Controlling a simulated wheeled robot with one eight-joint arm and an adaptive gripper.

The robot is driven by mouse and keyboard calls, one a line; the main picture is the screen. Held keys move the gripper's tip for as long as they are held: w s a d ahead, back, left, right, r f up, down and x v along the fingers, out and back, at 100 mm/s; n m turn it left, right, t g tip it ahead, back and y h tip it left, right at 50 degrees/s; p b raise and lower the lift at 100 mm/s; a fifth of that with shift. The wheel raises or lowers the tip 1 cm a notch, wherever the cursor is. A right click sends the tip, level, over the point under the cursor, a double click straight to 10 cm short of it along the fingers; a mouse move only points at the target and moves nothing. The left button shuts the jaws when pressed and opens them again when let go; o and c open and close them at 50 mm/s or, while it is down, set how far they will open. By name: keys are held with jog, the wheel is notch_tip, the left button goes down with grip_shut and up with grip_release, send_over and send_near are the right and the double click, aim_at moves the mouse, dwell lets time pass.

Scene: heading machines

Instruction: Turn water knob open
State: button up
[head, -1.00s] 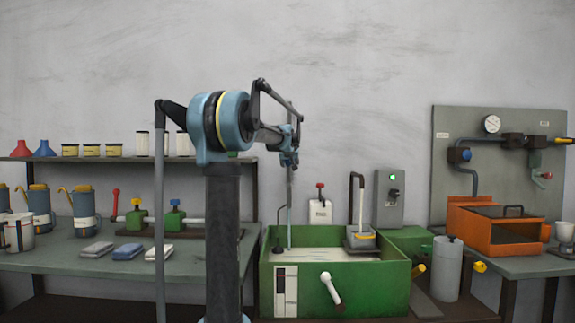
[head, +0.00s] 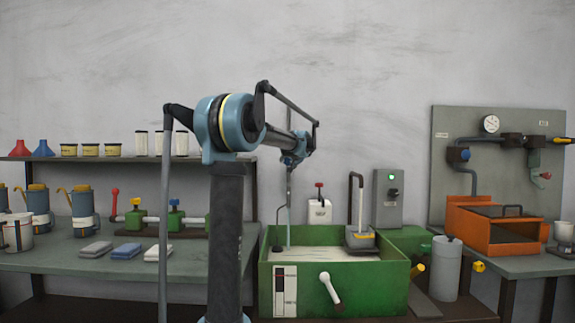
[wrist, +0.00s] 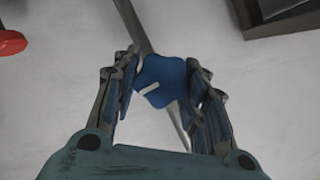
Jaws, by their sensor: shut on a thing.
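A blue lobed knob (wrist: 161,81) with a white mark shows in the wrist view. It sits between the two fingers of my gripper (wrist: 160,88), which are shut on it. The white mark runs slantwise on its face. A thin grey pipe (wrist: 180,125) passes behind the knob. In the head view, my gripper (head: 292,160) is at the top of a thin upright pipe (head: 289,207) above the green tank. The knob cannot be made out there.
The green tank (head: 385,290) stands below my gripper, with a white lever (head: 331,288) on its front. A red-topped white box (head: 319,208) and a grey switch box (head: 387,200) stand behind it. A red part (wrist: 12,42) shows at left in the wrist view.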

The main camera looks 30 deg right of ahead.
jog(key=shift+w+a+f, duration=0.1)
jog(key=shift+a, duration=0.05)
dwell(0.4)
jog(key=o, duration=1.1)
jog(key=shift+s, duration=0.3)
jog(key=v, duration=1.1)
jog(key=shift+s+a, duration=0.1)
jog(key=shift+a, duration=0.05)
